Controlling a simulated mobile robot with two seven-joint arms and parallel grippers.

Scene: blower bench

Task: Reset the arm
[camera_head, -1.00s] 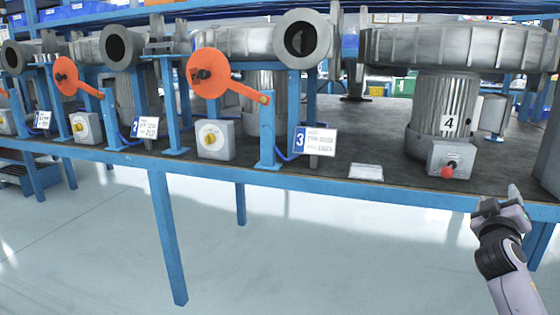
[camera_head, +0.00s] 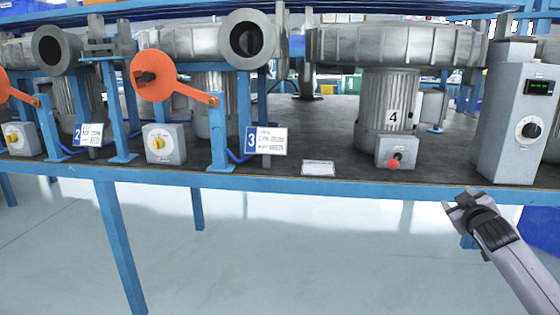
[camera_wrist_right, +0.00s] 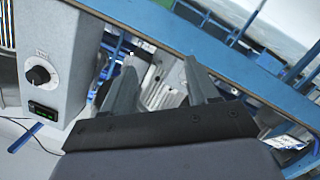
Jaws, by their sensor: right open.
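My right gripper (camera_head: 462,202) is at the lower right of the head view, in front of the bench's front edge and below the control box. It is open and empty. In the right wrist view its two fingers (camera_wrist_right: 160,88) stand apart with nothing between them. My left gripper is not in view.
Orange discs (camera_head: 153,75) stand left. The floor in front is clear.

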